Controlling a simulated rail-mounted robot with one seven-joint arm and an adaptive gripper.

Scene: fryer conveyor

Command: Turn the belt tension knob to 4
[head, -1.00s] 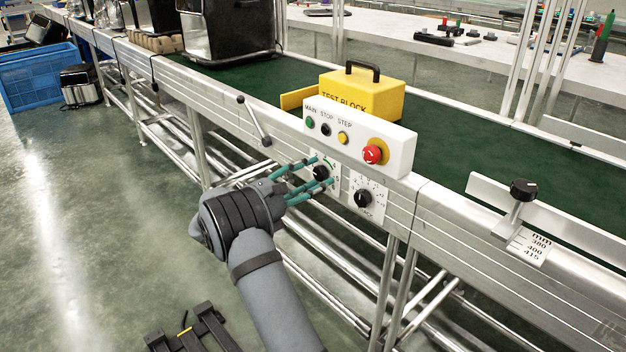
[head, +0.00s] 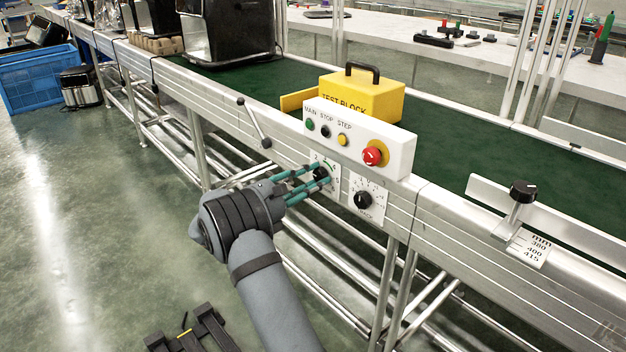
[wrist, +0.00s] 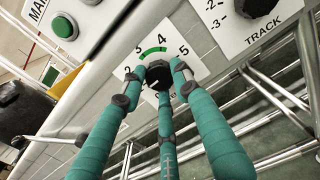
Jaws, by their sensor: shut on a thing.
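The black belt tension knob (wrist: 158,77) sits on a white dial plate (wrist: 190,72) on the conveyor's side. The plate also shows in the head view (head: 331,185). In the wrist view the numbers 2, 3, 4 and 5 run around it, with a green arc near 4. A short white mark on the knob seems to point to the lower left, away from 4; the low end of the scale is partly hidden.
A second black knob, labelled TRACK (head: 363,200), is just right of the dial. Above is a white control box (head: 350,148) with buttons and a red stop button (head: 372,156). A lever (head: 255,122) stands to the left. Metal rails run below.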

